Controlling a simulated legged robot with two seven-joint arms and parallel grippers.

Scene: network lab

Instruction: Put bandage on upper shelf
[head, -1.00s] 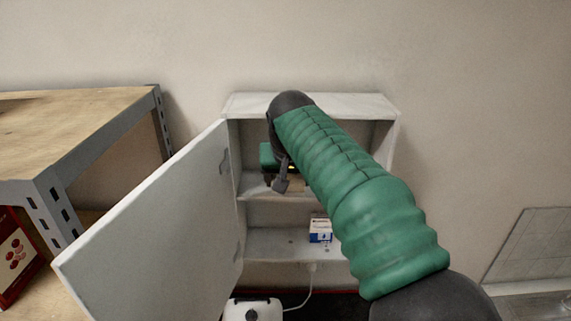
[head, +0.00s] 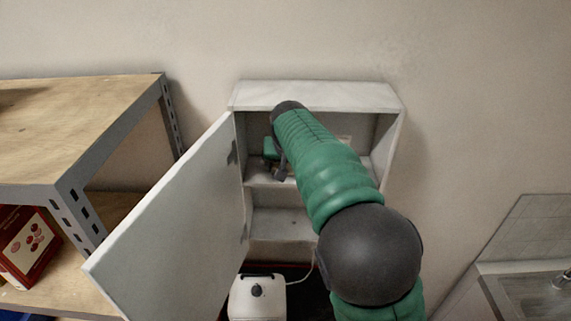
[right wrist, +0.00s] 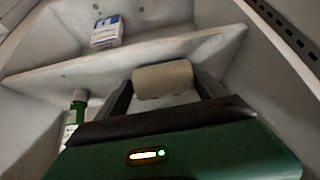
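The bandage is a beige roll (right wrist: 163,79) between the two dark fingers of my right gripper (right wrist: 165,90) in the right wrist view. Both fingers appear to touch its ends, so the gripper looks shut on it. In the head view my right gripper (head: 280,165) is inside the upper compartment of the open white wall cabinet (head: 315,95). The upper shelf (head: 258,180) shows just below it. My own arm covers much of the compartment, and the bandage is not clear there. My left gripper is not in view.
The cabinet door (head: 170,225) stands open to the left. A wooden-topped rack (head: 75,125) is at left, a white container (head: 257,297) below, and a sink (head: 535,290) at right.

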